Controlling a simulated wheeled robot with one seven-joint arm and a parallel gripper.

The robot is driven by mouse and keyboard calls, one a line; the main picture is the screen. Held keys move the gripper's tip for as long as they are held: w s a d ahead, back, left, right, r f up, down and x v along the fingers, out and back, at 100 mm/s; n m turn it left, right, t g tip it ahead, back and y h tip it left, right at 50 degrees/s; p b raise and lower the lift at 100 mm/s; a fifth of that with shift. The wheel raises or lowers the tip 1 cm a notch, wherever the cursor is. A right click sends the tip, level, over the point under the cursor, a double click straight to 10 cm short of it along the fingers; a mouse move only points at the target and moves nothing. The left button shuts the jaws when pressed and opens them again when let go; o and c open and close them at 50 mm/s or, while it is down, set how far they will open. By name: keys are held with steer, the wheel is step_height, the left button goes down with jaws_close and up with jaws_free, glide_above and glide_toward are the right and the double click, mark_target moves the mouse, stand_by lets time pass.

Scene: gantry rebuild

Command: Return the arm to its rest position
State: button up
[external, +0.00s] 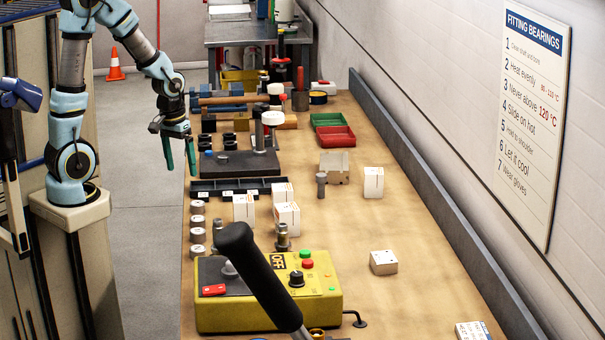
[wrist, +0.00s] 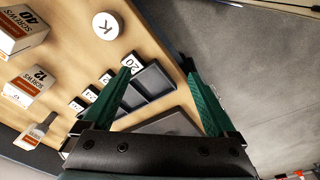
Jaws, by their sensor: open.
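My gripper (external: 179,155) hangs at the end of my blue and grey arm (external: 160,72), fingers pointing down, beside the left edge of the workbench (external: 335,255). In the wrist view my gripper (wrist: 160,85) shows two green fingers spread apart with nothing between them. Below the fingers are the bench edge, a dark compartment tray (wrist: 150,82) with numbered labels, and the grey floor (wrist: 265,80). In the external view the tray (external: 262,187) lies to the right of and below my gripper, apart from it.
A yellow control box (external: 325,290) with a black handle (external: 258,275) in front stands at the near end. White boxes (external: 287,217), red and green trays (external: 334,137) and several tools crowd the bench. The floor aisle (external: 145,240) left of the bench is clear; an orange cone (external: 115,65) stands farther back.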

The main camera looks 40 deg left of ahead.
steer(key=shift+m, duration=0.9)
steer(key=a, duration=0.1)
steer(key=s+a, duration=0.1)
steer(key=a+f, duration=0.1)
steer(key=shift+s+a, duration=0.4)
